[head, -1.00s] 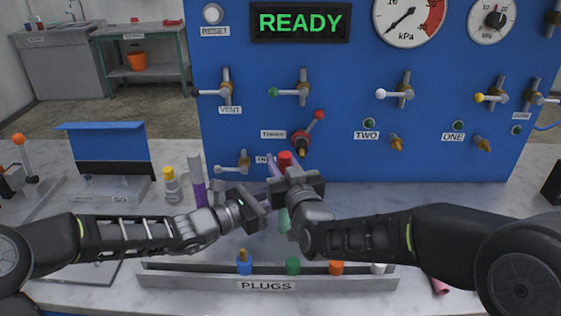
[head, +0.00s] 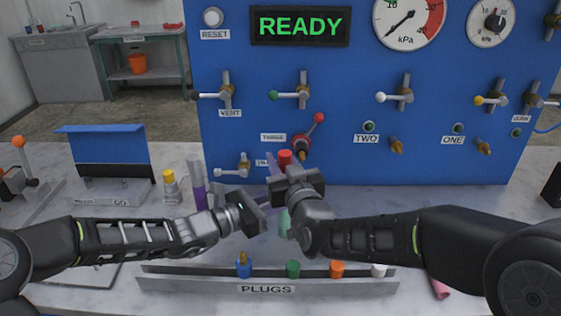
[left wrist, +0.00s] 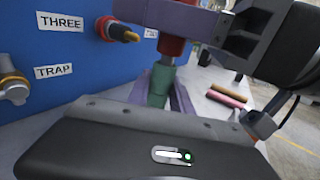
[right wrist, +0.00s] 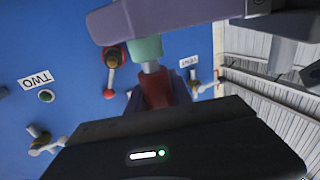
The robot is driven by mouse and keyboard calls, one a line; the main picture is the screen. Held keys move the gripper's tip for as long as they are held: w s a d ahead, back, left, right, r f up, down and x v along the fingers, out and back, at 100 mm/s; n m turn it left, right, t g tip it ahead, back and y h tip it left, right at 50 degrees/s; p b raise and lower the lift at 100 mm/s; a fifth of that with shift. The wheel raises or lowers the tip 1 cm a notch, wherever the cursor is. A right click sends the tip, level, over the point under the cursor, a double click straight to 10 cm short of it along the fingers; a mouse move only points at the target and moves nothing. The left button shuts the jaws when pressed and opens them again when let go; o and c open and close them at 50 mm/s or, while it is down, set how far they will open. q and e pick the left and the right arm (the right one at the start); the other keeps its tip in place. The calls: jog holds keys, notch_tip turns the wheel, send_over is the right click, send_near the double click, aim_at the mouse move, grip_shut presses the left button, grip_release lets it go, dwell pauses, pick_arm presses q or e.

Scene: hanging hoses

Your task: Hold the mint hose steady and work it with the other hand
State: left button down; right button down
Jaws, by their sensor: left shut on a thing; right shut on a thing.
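The mint hose (head: 285,222) stands roughly upright in front of the blue panel, its lower part partly hidden by my right arm. My left gripper (head: 268,199) is shut on the mint hose near its upper end, as the left wrist view (left wrist: 158,86) shows. My right gripper (head: 285,172) is shut on a red plug (head: 285,158) just above. In the right wrist view, a short grey metal stem (right wrist: 150,67) shows between the red plug (right wrist: 155,92) and the mint hose end (right wrist: 146,48). How deep the stem sits in the hose I cannot tell.
The blue panel (head: 350,155) with valves and gauges stands close behind the grippers. A PLUGS tray (head: 215,281) in front holds blue, green, orange and white plugs. A purple-and-grey cylinder (head: 199,187) and a yellow-capped bottle (head: 170,187) stand at left. The counter at right is mostly clear.

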jog(key=shift+r, duration=0.1)
dwell(0.3)
jog(key=shift+r, duration=2.5)
jog(key=shift+r, duration=0.2)
jog(key=shift+r, duration=1.35)
pick_arm(q)
jog(key=c, duration=1.1)
grip_release()
jog(key=shift+o, duration=0.2)
jog(key=v, duration=1.2)
